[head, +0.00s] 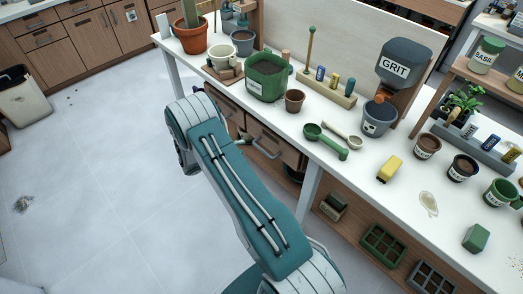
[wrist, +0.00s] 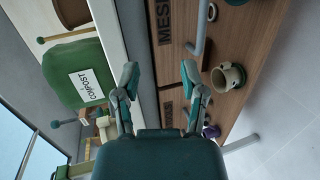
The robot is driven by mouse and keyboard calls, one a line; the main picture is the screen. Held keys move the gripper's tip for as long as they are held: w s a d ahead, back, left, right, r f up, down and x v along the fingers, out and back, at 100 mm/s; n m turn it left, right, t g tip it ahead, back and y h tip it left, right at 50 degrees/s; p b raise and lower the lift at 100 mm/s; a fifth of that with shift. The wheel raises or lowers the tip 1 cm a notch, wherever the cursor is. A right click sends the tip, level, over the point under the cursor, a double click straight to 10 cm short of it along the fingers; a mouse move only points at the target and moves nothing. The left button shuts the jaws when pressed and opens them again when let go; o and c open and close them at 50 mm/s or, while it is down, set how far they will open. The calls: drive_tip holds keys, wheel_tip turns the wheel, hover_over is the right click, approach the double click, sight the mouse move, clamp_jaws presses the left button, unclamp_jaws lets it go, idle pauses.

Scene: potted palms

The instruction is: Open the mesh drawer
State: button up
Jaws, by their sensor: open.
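In the wrist view, which is turned on its side, the mesh drawer (wrist: 172,62) has a wooden front with a dark MESH label (wrist: 164,20). Its grey bar handle (wrist: 202,32) stands out from the front, and the drawer looks shut. My gripper (wrist: 160,75) is open and empty, its fingers apart and pointing toward the drawer fronts and bench edge. The handle lies beyond the fingertips, toward the picture's upper right, not between them. In the head view the drawer front (head: 284,151) and handle (head: 264,152) show beside my arm, which hides most of my gripper.
Another labelled drawer (wrist: 172,106) adjoins the mesh drawer. A cream pot-like object (wrist: 228,77) lies close to my right finger in the wrist view. A green compost tub (head: 267,78), pots and scoops stand on the white bench (head: 345,180). The floor (head: 110,150) to the left is mostly clear.

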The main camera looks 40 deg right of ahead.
drive_tip(key=n+t+h, duration=0.1)
drive_tip(key=t, duration=0.1)
approach(262, 149)
drive_tip(key=x, duration=0.6)
drive_tip(key=f+x, duration=0.1)
drive_tip(key=x, duration=0.3)
drive_tip(key=shift+w, duration=0.1)
drive_tip(key=shift+r, duration=0.1)
drive_tip(key=shift+c, duration=0.3)
clamp_jaws()
